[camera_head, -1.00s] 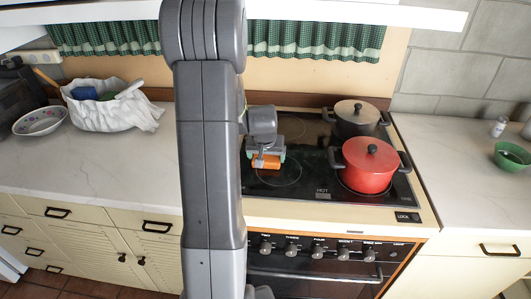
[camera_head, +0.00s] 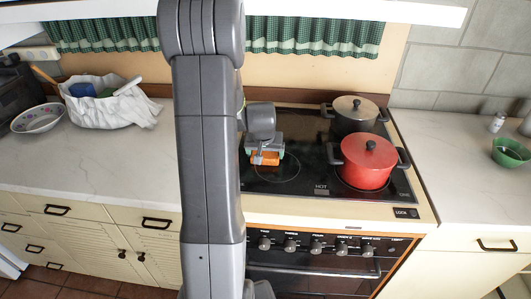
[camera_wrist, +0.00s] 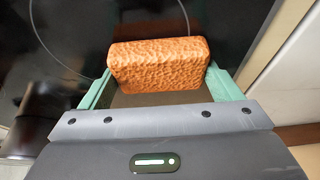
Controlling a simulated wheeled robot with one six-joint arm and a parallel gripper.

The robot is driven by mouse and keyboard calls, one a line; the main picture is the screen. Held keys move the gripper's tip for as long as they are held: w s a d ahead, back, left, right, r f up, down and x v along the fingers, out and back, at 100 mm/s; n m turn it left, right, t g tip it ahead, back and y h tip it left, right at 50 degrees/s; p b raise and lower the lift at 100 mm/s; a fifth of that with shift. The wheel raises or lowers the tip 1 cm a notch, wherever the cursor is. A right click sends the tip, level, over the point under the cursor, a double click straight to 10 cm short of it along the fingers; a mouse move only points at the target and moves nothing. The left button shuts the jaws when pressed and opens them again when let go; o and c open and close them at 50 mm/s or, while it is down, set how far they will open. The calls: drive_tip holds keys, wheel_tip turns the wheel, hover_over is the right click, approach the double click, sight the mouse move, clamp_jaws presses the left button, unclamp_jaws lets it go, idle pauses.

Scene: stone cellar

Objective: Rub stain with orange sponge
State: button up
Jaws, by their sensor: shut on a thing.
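The orange sponge (camera_head: 266,158) is at the front left part of the black glass cooktop (camera_head: 312,196), near a ring marking. It also shows in the wrist view (camera_wrist: 160,64), a porous block between two green fingers. My gripper (camera_head: 265,152) is shut on the sponge; in the wrist view its fingers (camera_wrist: 165,82) are at the sponge's two ends. The sponge is at or just above the glass; I cannot tell whether it touches. I cannot make out a stain; the sponge, gripper and my arm cover part of the cooktop.
A red lidded pot (camera_head: 364,163) stands right of the gripper, with a dark lidded pot (camera_head: 354,114) behind it. A white bag (camera_head: 110,106) and a bowl (camera_head: 39,119) sit on the left counter. A green bowl (camera_head: 510,152) is on the right counter. The cooktop's front middle is clear.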

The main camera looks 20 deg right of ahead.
wheel_tip(320, 180, up, 3)
drive_tip(key=shift+s+f+p, duration=0.1)
drive_tip(key=shift+f+p, duration=0.1)
drive_tip(key=shift+p, duration=0.45)
drive_tip(key=shift+r, duration=0.35)
drive_tip(key=shift+r+p, duration=1.55)
drive_tip(key=shift+r, duration=0.85)
drive_tip(key=shift+f, duration=0.1)
